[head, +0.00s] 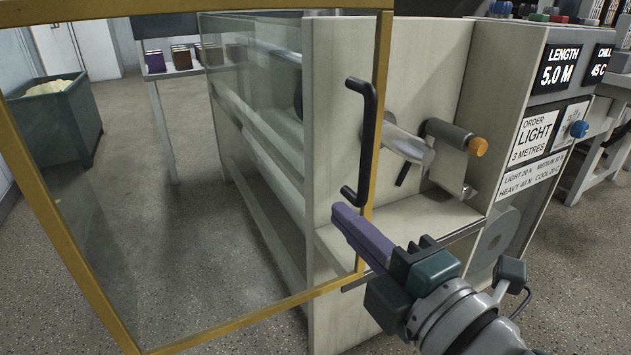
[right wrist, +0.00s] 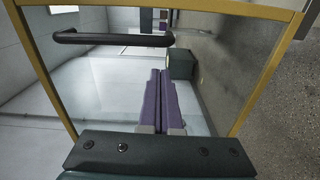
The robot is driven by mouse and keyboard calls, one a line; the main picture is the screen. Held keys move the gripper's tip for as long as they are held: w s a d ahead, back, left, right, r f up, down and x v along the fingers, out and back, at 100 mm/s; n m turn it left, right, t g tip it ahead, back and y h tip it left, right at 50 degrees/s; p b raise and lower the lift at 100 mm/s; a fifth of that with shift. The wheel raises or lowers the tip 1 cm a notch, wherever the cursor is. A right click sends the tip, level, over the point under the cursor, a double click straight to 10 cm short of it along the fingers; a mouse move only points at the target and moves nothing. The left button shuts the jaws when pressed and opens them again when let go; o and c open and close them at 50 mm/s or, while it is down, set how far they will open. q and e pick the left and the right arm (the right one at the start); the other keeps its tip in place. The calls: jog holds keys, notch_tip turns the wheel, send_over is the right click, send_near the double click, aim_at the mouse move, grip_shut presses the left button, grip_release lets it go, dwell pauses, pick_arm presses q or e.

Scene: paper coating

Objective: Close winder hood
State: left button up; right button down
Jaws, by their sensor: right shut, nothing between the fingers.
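The winder hood is a clear panel in a yellow frame (head: 381,110). It stands swung open at the left of the machine in the head view, and its frame also shows in the right wrist view (right wrist: 270,72). A black bar handle (head: 368,130) is fixed near its right edge; it shows in the right wrist view (right wrist: 112,38) too. My right gripper (head: 338,212) has purple fingers, shut and empty. In the head view the fingertips overlap the area just below the handle's lower end. I cannot tell whether they touch the hood. My left gripper is out of view.
The pale winder cabinet (head: 345,75) stands behind the hood, with a roller and an orange knob (head: 478,147) inside. A control panel reading LENGTH 5.0 M (head: 558,68) is at the right. A green bin (head: 55,125) stands at the far left.

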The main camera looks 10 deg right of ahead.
jog(key=shift+w+d, duration=0.5)
jog(key=shift+d, duration=0.35)
jog(key=shift+d, duration=0.1)
